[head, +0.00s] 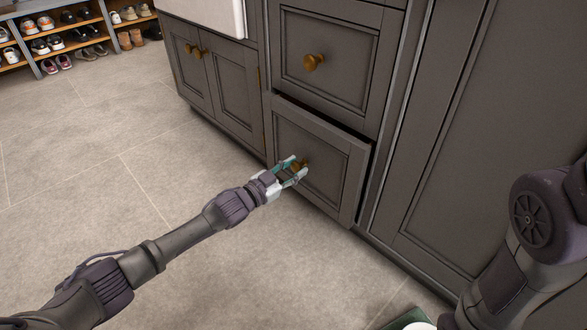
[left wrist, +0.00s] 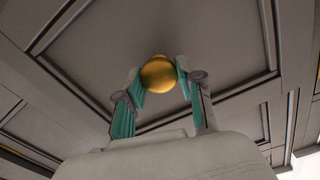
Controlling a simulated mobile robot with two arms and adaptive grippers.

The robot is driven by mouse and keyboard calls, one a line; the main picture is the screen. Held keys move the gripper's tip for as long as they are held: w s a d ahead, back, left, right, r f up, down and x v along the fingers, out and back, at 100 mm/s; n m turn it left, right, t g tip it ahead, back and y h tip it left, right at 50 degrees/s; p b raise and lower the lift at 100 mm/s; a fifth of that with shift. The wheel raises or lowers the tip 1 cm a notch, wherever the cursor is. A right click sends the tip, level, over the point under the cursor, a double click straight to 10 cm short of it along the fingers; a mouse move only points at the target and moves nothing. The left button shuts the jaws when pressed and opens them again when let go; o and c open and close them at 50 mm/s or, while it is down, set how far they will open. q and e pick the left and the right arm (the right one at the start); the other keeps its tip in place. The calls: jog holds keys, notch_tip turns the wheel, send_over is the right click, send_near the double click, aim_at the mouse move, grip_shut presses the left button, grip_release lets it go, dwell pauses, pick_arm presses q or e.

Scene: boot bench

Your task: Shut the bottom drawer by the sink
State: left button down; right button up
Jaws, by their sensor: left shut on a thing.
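The bottom drawer (head: 328,168) is a dark grey panelled front by the white sink (head: 219,12). It stands out a little from the cabinet, with a dark gap along its top and right edges. My left gripper (head: 298,169) is at its round brass knob (head: 303,164), with the fingers on either side. In the left wrist view, the knob (left wrist: 158,73) sits between the teal-padded fingertips of my left gripper (left wrist: 160,78), which is shut on it. The drawer's inside is hidden. My right gripper is not in view; only part of my right arm shows at the right.
The drawer above (head: 328,62), with its own brass knob (head: 313,62), looks closed. Double cabinet doors (head: 222,88) are below the sink. A tall grey panel (head: 450,140) stands to the right. A shoe rack (head: 62,42) is at the far left. The tiled floor (head: 110,160) is mostly clear.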

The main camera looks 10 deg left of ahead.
aim_at(305, 160)
pick_arm(q)
jog(key=b+x, duration=0.1)
jog(key=x, duration=0.3)
jog(key=shift+w+b, duration=0.1)
jog(key=shift+b, duration=0.2)
jog(key=shift+r, duration=0.1)
jog(key=c, duration=1)
grip_release()
jog(key=shift+o, duration=1.4)
jog(key=shift+d, duration=0.15)
